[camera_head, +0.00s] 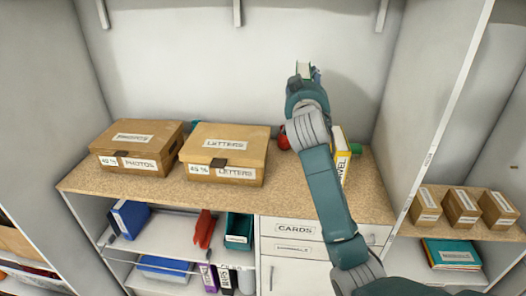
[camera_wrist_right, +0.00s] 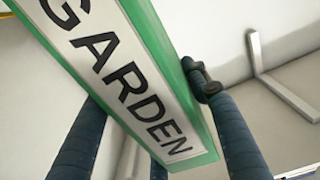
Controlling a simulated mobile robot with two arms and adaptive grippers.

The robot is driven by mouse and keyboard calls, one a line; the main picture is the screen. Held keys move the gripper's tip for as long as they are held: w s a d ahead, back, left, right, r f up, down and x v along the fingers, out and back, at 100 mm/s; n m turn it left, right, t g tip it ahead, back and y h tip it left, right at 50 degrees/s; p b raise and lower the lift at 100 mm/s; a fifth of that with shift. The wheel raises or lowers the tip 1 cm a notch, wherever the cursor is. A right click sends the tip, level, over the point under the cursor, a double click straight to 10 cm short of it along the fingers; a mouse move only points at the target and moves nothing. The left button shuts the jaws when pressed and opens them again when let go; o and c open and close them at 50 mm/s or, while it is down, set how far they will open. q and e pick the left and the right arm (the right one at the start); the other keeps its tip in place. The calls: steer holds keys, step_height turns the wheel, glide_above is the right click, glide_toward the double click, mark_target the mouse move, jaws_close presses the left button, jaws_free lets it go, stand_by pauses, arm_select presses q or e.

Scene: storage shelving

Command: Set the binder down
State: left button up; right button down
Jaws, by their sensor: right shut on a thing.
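The green binder with a white spine label reading GARDEN (camera_wrist_right: 130,75) fills the middle of the right wrist view, tilted in the picture. My right gripper (camera_head: 314,76) is shut on it, with dark fingers on both sides of it. In the head view only a small part of the binder (camera_head: 304,69) shows beyond the gripper, raised in front of the back wall, above the wooden countertop (camera_head: 150,196). My arm hides most of it. My left gripper is not in view.
A PHOTOS box (camera_head: 137,140) and a LETTERS box (camera_head: 228,143) stand on the countertop's left and middle. A yellow binder (camera_head: 343,172) and a red object (camera_head: 282,138) stand near my arm. Cardboard boxes (camera_head: 461,206) sit on the right shelf. A wall bracket (camera_wrist_right: 275,75) shows in the wrist view.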

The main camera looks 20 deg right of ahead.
step_height(320, 180, down, 15)
steer(key=shift+s+a+r+p, duration=0.1)
steer(key=shift+r+p, duration=0.1)
steer(key=shift+p, duration=0.6)
steer(key=shift+f, duration=2.5)
steer(key=c, duration=0.9)
jaws_free()
steer(key=shift+f, duration=0.1)
steer(key=shift+s+a, duration=0.1)
steer(key=b+v, duration=0.3)
steer(key=v, duration=0.8)
steer(key=shift+s+a, duration=0.25)
steer(key=shift+s, duration=0.1)
